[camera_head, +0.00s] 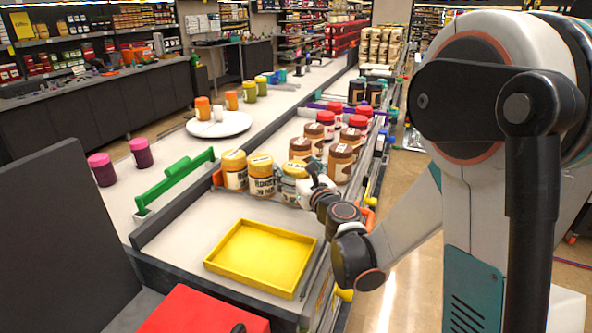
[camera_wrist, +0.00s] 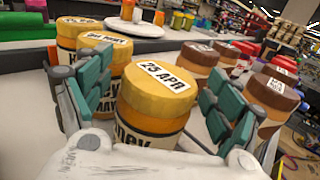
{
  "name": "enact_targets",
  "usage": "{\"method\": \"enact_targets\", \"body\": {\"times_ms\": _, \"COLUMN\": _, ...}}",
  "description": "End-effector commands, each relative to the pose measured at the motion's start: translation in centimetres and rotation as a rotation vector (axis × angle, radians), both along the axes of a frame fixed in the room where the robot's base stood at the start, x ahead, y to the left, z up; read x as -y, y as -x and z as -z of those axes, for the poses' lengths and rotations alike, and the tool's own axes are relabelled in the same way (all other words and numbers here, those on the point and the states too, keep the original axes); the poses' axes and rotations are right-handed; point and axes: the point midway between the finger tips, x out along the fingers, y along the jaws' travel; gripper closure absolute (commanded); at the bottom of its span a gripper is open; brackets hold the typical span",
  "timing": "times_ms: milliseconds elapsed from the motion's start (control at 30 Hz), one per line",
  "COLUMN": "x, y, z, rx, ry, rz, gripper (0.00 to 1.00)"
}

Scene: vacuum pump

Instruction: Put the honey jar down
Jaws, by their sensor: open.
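A honey jar with a yellow lid marked "25 APR" (camera_wrist: 158,88) stands upright between the fingers of my gripper (camera_wrist: 160,75) in the wrist view. The green-padded fingers are spread, one on each side of it. Whether either pad touches it I cannot tell. In the head view the same jar (camera_head: 292,186) appears to be the rightmost of the front yellow-lidded jars, with my gripper (camera_head: 316,184) at its right, partly hidden by the wrist. Two more yellow-lidded jars stand to its left in the head view, the middle one (camera_head: 261,177) and the left one (camera_head: 234,170).
Brown-lidded jars (camera_head: 340,160) and red-lidded jars (camera_head: 350,138) stand close behind and right. An empty yellow tray (camera_head: 232,268) lies in front. A green bar (camera_head: 175,178) and magenta jars (camera_head: 102,169) are at the left. A round white plate (camera_head: 225,125) lies farther back.

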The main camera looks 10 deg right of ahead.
Motion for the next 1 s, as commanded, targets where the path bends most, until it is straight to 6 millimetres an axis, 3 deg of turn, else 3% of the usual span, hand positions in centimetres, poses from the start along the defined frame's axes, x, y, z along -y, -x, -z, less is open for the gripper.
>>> {"method": "enact_targets", "body": {"times_ms": 167, "x": 0.2, "y": 0.8, "z": -0.4, "rx": 0.0, "ry": 0.0, "rz": 0.001, "gripper": 0.16}}
{"method": "enact_targets", "body": {"times_ms": 700, "x": 1.7, "y": 10.5, "z": -0.2, "rx": 0.0, "ry": 0.0, "rz": 0.002, "gripper": 0.16}}
{"method": "enact_targets", "body": {"times_ms": 867, "x": 1.8, "y": 11.7, "z": -0.2, "rx": 0.0, "ry": 0.006, "rz": -0.001, "gripper": 0.16}}
{"method": "enact_targets", "body": {"times_ms": 1000, "x": 0.8, "y": 12.2, "z": -0.9, "rx": 0.002, "ry": 0.132, "rz": -0.036, "gripper": 0.16}}
